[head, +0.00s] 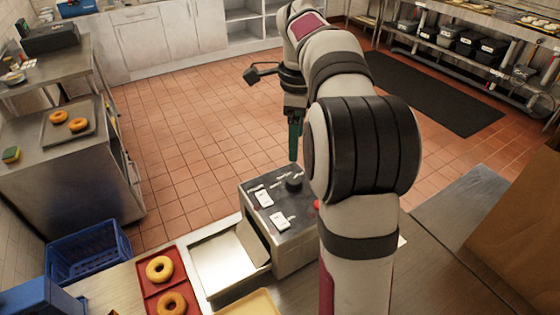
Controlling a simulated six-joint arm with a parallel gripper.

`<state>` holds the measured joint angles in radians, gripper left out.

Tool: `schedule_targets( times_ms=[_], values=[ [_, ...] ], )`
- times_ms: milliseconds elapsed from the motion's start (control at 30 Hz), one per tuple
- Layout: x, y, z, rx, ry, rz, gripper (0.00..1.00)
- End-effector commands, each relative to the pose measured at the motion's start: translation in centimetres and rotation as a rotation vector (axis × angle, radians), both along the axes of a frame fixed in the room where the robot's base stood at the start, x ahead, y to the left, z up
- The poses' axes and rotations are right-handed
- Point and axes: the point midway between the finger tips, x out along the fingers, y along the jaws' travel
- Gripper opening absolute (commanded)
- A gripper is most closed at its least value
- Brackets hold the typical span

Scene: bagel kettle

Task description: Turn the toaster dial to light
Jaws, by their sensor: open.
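The toaster (292,243) is a grey metal box on the counter at the lower middle, partly hidden behind my arm. Its dark round dial (294,184) sits on the top panel near the far edge. The dial's setting is too small to read. My gripper (294,158) has dark green fingers pointing down. It appears above the dial, apart from it, open and empty.
A metal tray (212,268) adjoins the toaster's left side. A red tray (154,287) with bagels lies further left, and a pale yellow board (250,305) is in front. A blue crate (88,255) stands at left. Steel counter (470,195) at right looks clear.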

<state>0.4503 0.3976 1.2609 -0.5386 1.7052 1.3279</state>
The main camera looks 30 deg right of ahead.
Motion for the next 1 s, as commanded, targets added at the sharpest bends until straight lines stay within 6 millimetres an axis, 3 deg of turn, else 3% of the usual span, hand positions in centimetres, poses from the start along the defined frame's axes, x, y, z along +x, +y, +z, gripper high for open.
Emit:
schedule_targets(
  times_ms=[200,400,533,800,1000],
  values=[
    [0.2,-0.2,-6.6,0.002,0.003,0.004,0.80],
    [0.5,-0.4,-10.7,0.001,0.000,0.005,0.80],
    [0.6,-0.4,-11.7,0.001,-0.001,0.004,0.80],
    [0.6,-0.4,-11.9,0.000,-0.003,0.005,0.78],
    [0.6,-0.4,-11.9,0.001,-0.002,0.006,0.42]
  ],
)
